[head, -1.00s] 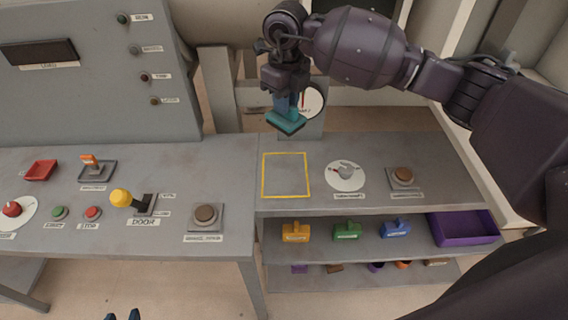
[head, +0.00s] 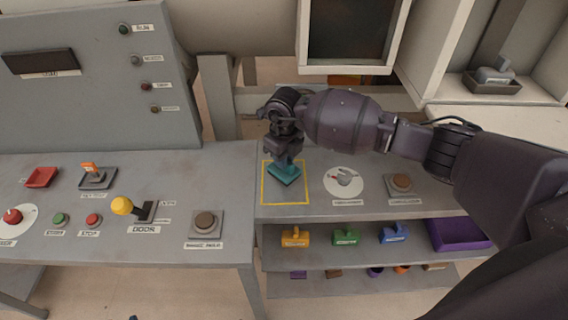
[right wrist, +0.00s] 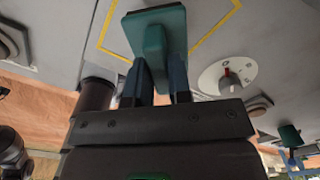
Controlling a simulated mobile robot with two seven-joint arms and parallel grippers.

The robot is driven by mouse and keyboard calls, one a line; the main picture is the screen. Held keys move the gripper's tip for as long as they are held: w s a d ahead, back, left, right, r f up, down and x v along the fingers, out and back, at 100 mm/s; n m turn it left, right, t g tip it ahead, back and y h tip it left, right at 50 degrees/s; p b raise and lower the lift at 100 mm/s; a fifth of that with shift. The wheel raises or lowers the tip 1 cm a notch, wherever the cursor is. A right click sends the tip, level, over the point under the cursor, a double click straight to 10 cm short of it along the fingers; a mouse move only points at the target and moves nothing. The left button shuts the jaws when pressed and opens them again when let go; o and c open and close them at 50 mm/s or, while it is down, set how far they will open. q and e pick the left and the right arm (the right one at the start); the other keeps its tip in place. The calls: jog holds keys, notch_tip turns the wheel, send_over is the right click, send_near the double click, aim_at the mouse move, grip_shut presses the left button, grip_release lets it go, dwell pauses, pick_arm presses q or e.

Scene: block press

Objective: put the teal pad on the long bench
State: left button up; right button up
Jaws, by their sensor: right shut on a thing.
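The teal pad (head: 284,175) is a flat plate with a raised grip. My right gripper (head: 287,158) is shut on that grip and points down. In the head view the pad appears over the back half of the yellow outlined square (head: 285,204) on the right-hand bench (head: 330,206). I cannot tell whether it touches the top or hangs just above it. In the right wrist view the teal pad (right wrist: 157,32) sits beyond the fingers, with the yellow outline around it. Only a speck of my left gripper (head: 133,318) shows at the bottom edge.
Right of the square are a white dial (head: 343,182) and a brown button (head: 401,183). The shelf below holds orange, green and blue handled pads and a purple tray (head: 458,233).

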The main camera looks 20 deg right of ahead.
notch_tip(320, 180, down, 3)
jog(key=shift+r, duration=0.15)
jog(key=o, duration=0.8)
jog(key=shift+c, duration=0.2)
jog(key=shift+r, duration=0.25)
notch_tip(320, 180, up, 12)
jog(key=shift+f+b, duration=0.2)
jog(key=shift+b, duration=0.3)
